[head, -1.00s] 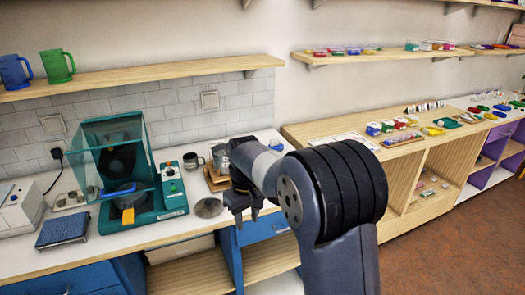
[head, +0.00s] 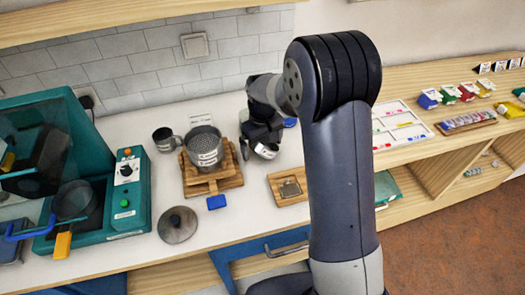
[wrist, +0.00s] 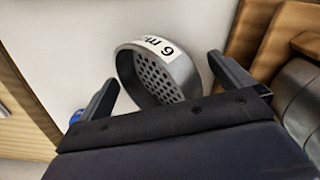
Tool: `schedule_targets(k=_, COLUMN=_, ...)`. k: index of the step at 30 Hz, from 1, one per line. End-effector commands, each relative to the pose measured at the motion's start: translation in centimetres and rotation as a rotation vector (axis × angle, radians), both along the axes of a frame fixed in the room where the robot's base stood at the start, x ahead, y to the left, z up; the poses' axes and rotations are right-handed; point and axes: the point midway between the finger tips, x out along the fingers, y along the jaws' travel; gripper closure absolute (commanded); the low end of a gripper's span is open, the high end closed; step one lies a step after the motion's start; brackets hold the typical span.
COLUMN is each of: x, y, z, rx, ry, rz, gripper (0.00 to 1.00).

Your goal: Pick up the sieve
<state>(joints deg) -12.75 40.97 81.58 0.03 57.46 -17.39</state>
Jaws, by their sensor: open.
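A grey metal sieve (wrist: 181,68) with a perforated bottom and a white label reading "6 m…" lies tilted between the fingers of my gripper (wrist: 165,85) in the wrist view. The fingers are open, one on each side of it; I cannot tell whether either touches it. In the head view my gripper (head: 258,140) is low over the white counter, and the sieve (head: 267,151) shows partly below it, the rest hidden by the gripper. A larger perforated metal vessel (head: 204,147) with a label stands on a wooden stand (head: 226,182) to the left.
A grey mug (head: 163,140), a round lid (head: 178,225) and a blue block (head: 216,202) are to the left. A teal machine (head: 128,205) stands further left. A wooden tray (head: 289,187) with a metal piece lies in front. A board (head: 398,127) with coloured pieces is right.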

Motion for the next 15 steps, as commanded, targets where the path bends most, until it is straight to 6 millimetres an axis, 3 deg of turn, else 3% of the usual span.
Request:
schedule_targets(k=4, x=0.0, y=0.1, z=-1.6, rx=-0.001, ry=0.003, rz=0.001, gripper=0.0)
schedule_targets(k=11, x=0.0, y=0.0, z=-1.9, rx=0.0, ry=0.0, rz=0.001, gripper=0.0)
schedule_targets(k=15, x=0.0, y=0.0, z=-1.8, rx=0.0, ry=0.0, rz=0.001, gripper=0.09)
